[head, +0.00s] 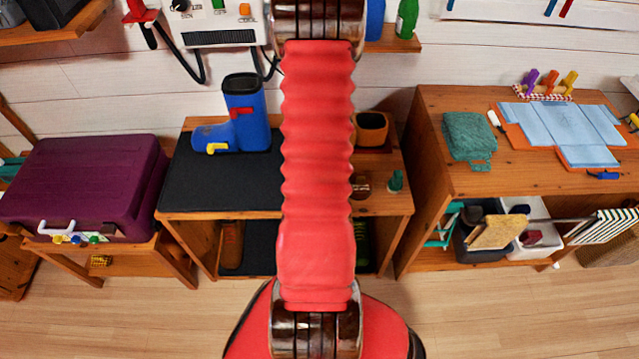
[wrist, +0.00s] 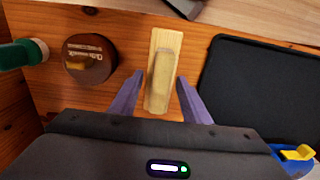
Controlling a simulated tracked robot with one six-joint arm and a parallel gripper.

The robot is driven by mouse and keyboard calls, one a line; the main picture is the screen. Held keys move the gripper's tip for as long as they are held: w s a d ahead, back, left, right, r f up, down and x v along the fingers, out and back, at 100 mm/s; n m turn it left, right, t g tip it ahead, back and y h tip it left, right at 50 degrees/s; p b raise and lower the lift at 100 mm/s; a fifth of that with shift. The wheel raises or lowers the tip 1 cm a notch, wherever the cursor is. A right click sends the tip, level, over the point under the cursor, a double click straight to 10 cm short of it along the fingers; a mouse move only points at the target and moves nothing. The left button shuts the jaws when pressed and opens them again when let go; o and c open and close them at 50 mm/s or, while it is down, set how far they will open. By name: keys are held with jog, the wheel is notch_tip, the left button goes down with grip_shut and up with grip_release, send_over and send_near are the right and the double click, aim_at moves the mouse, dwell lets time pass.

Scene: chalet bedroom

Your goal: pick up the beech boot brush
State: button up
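The beech boot brush (wrist: 162,72) shows in the wrist view as a long pale-wood piece with a narrower raised block along it. It lies on the bare wooden top of the low bench (wrist: 222,28), between a round brown tin and a black mat. My gripper (wrist: 160,77) is open, with its two purple fingers on either side of the brush's near part. Gaps show between the fingers and the brush; I cannot tell their height above the bench. In the head view, my red arm hides the brush and the gripper.
The round brown tin (wrist: 89,58) and a green-capped item (wrist: 25,53) stand left of the brush in the wrist view. The black mat (wrist: 262,95) lies to its right. A blue boot (head: 246,110) stands on the mat. An orange-brown pot (head: 371,128) is at the bench's back.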

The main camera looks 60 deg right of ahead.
grip_shut()
dwell(0.3)
notch_tip(320, 180, up, 10)
jog(key=shift+r, duration=0.1)
dwell(0.7)
dwell(0.4)
